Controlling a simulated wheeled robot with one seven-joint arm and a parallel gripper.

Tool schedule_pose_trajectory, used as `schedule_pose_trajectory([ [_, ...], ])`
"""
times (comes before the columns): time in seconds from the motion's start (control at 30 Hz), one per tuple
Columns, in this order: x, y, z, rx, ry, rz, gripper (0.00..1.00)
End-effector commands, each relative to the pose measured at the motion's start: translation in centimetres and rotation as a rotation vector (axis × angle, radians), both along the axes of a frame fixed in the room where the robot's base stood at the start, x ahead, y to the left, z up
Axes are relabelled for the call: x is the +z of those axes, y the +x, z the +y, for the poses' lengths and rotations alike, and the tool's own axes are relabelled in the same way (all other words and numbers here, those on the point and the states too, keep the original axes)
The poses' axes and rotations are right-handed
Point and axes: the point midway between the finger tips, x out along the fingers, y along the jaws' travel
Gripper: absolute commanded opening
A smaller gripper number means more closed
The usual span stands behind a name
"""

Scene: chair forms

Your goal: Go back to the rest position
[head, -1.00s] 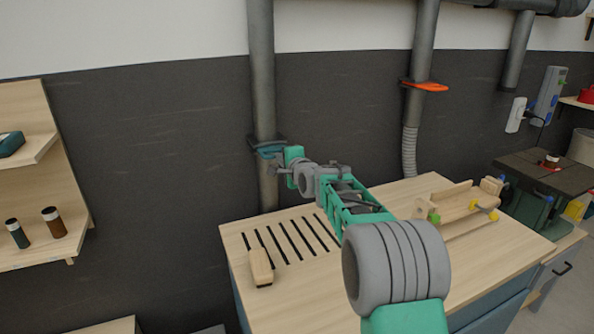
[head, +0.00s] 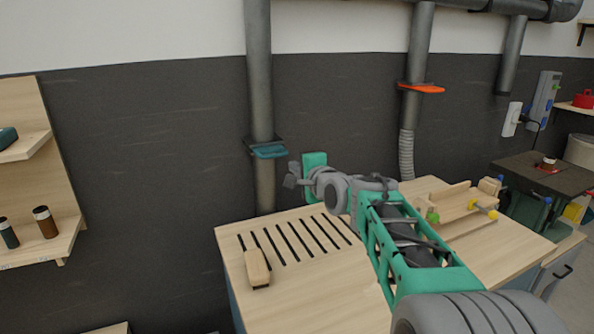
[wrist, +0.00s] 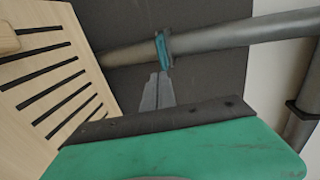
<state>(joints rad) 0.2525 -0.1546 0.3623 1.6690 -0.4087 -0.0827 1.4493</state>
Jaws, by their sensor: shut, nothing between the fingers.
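My gripper (head: 292,176) is shut and empty in the head view, at the end of my green and grey arm. It hangs in the air over the back left part of the workbench (head: 330,290), just below and right of the teal pipe gate (head: 269,152). In the wrist view, the closed fingers (wrist: 157,92) point toward the teal gate (wrist: 162,50) on the grey pipe (wrist: 225,36). In that view the fingertips look close to the gate; I cannot tell the exact gap.
A wooden block brush (head: 257,268) lies by the bench-top slots. A wooden jig (head: 465,208) with clamps stands on the right of the bench. An orange gate (head: 421,88) sits on the second pipe. A shelf (head: 45,245) with two bottles is at left.

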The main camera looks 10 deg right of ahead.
Motion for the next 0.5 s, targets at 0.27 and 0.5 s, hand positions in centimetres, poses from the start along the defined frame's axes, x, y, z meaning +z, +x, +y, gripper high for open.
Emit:
schedule_pose_trajectory([
  [0.27, -0.6, -0.7, 0.3, 0.008, -0.051, 0.026, 0.0],
  [0.5, -9.9, -13.1, 3.5, 0.274, -0.681, 0.376, 0.0],
])
